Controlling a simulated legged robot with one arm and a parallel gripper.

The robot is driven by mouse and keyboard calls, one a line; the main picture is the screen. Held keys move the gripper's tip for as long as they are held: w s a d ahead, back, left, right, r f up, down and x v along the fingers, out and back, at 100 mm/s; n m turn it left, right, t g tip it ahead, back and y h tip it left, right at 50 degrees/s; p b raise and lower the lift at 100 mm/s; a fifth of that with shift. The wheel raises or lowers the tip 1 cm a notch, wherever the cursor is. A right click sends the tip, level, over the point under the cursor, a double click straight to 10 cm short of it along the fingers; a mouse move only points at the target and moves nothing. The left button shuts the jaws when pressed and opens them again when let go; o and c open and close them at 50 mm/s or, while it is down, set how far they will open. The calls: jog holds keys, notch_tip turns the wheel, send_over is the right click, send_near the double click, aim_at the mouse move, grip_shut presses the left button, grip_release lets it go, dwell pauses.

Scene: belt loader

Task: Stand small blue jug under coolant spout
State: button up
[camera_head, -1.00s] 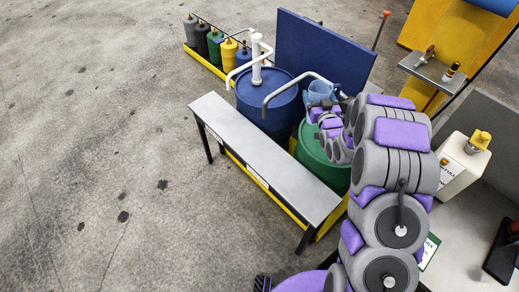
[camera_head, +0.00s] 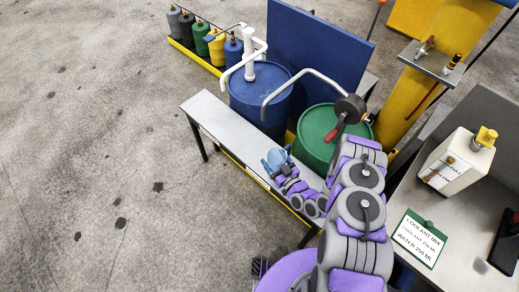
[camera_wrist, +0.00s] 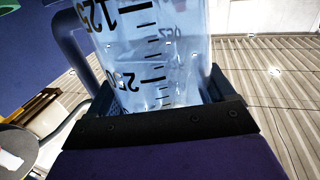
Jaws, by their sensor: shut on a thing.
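The small blue jug (camera_head: 277,158) is held above the narrow grey bench, near its middle. My gripper (camera_head: 284,168) is shut on it. In the wrist view the clear bluish jug (camera_wrist: 150,50) fills the space between the jaws (camera_wrist: 158,118), with 125 and 250 marks and a handle at left. I cannot tell whether it holds liquid. A pale spout (camera_head: 266,104) arches from the pump on the green drum (camera_head: 316,140), its end hanging above the bench, behind the jug. Another white spout (camera_head: 224,84) comes from the blue drum (camera_head: 262,98). Neither spout shows a readable label.
The grey bench (camera_head: 212,110) is bare to the left of the jug. Several coloured cans (camera_head: 202,36) stand in a yellow tray behind. At right, a table holds a white canister (camera_head: 456,165) and a coolant-mix sign (camera_head: 419,238).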

jog(key=shift+s+f, duration=0.15)
jog(key=shift+s, duration=0.05)
jog(key=shift+w+a+f, duration=0.1)
jog(key=shift+w+a, duration=0.05)
jog(key=shift+w, duration=0.05)
jog(key=w+a+f+b, duration=0.2)
jog(key=w+a+b, duration=0.1)
jog(key=w, duration=0.4)
jog(key=w+a+f+b, duration=0.2)
jog(key=w+a+f, duration=0.1)
jog(key=w, duration=0.4)
jog(key=shift+a+b, duration=0.25)
jog(key=shift+b, duration=0.15)
jog(key=o, duration=0.9)
jog(key=shift+s, duration=0.1)
